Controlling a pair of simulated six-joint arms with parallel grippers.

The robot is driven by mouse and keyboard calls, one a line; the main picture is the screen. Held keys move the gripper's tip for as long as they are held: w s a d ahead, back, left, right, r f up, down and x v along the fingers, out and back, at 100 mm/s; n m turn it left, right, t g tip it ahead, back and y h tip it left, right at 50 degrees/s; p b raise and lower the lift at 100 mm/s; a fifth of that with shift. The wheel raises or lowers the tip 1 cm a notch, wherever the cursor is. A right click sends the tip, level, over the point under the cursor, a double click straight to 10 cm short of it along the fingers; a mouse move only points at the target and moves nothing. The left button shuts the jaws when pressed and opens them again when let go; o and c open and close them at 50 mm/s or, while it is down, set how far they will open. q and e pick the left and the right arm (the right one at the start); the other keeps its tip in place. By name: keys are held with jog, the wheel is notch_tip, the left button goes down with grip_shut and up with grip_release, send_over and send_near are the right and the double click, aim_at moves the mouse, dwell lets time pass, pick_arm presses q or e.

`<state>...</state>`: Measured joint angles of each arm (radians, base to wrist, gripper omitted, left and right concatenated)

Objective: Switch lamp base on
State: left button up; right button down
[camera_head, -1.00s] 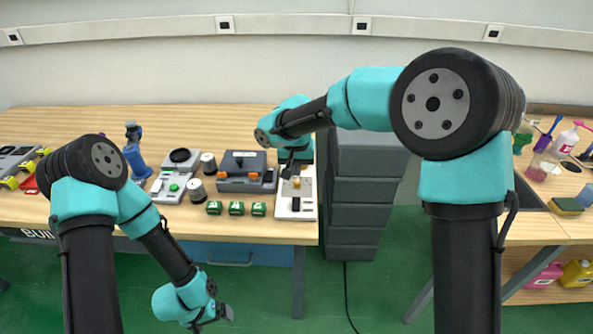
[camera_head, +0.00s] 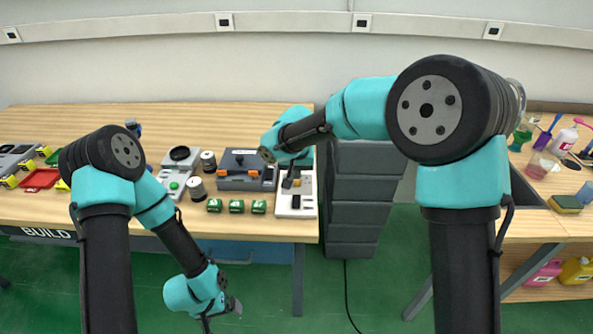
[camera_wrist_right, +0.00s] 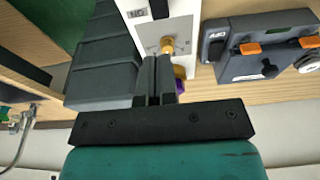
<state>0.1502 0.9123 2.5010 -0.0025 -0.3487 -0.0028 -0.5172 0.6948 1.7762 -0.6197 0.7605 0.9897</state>
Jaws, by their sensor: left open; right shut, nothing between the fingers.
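A white panel (camera_head: 308,204) stands near the bench's front right corner, and I take it to be the lamp base. In the right wrist view the white panel (camera_wrist_right: 183,25) carries a small orange-yellow toggle (camera_wrist_right: 167,44). My right gripper (camera_head: 290,182) is over the panel, shut and empty. In the wrist view its fingertips (camera_wrist_right: 157,60) are right beside the toggle; I cannot tell whether they touch. A purple part (camera_wrist_right: 180,73) shows partly behind the fingers. My left gripper (camera_head: 236,306) is open and empty, in front of the bench.
A grey box with orange latches (camera_head: 247,170) stands left of the panel. A dark drawer stack (camera_head: 358,190) stands right of the bench.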

aim_at(297, 196)
jog(key=x, duration=1.1)
jog(key=shift+d, duration=0.1)
